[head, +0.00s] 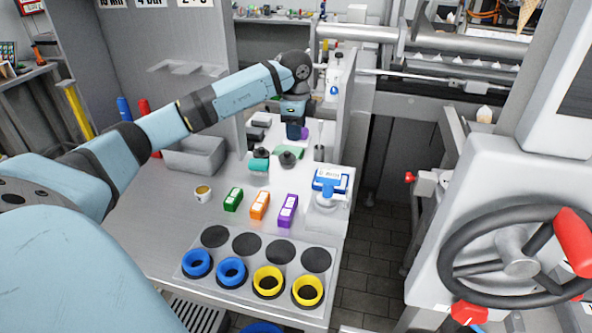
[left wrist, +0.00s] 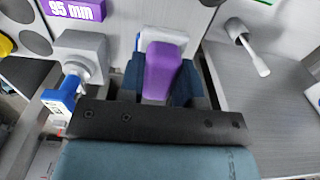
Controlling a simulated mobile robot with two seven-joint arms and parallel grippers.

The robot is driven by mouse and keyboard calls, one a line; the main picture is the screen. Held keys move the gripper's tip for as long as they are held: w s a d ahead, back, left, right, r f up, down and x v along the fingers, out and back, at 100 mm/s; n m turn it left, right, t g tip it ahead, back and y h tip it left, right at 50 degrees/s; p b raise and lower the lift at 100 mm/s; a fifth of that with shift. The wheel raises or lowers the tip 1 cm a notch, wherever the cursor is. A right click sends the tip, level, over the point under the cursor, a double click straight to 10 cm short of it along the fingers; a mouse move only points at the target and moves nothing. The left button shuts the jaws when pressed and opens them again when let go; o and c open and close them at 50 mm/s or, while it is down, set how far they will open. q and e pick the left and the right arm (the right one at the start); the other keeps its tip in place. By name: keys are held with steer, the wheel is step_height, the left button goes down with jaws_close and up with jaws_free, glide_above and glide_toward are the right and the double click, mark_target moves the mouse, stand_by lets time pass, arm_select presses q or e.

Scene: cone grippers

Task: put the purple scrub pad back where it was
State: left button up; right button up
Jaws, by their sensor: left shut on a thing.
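The purple scrub pad (left wrist: 162,68) sits between the two dark blue fingers of my left gripper (left wrist: 159,80), which is shut on it. In the head view a bit of the purple pad (head: 304,133) shows beside my left gripper (head: 296,132), over the far part of the table near an upright panel. A green pad (head: 289,152) lies just in front of and below the gripper. In the left wrist view a white piece (left wrist: 168,36) shows beyond the pad; I cannot tell what it belongs to. My right gripper is not in view.
Dark round-based items (head: 290,161) and a small upright post (head: 319,142) stand near the gripper. A blue-and-white device (head: 330,181) stands at the right edge.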

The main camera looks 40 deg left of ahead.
mark_target(296, 179)
arm_select(q)
step_height(296, 179, down, 13)
steer(key=shift+r, duration=0.1)
stand_by(0.3)
steer(key=o, duration=0.9)
steer(key=shift+f, duration=0.2)
steer(key=shift+r, duration=0.1)
step_height(296, 179, up, 12)
steer(key=shift+r, duration=0.1)
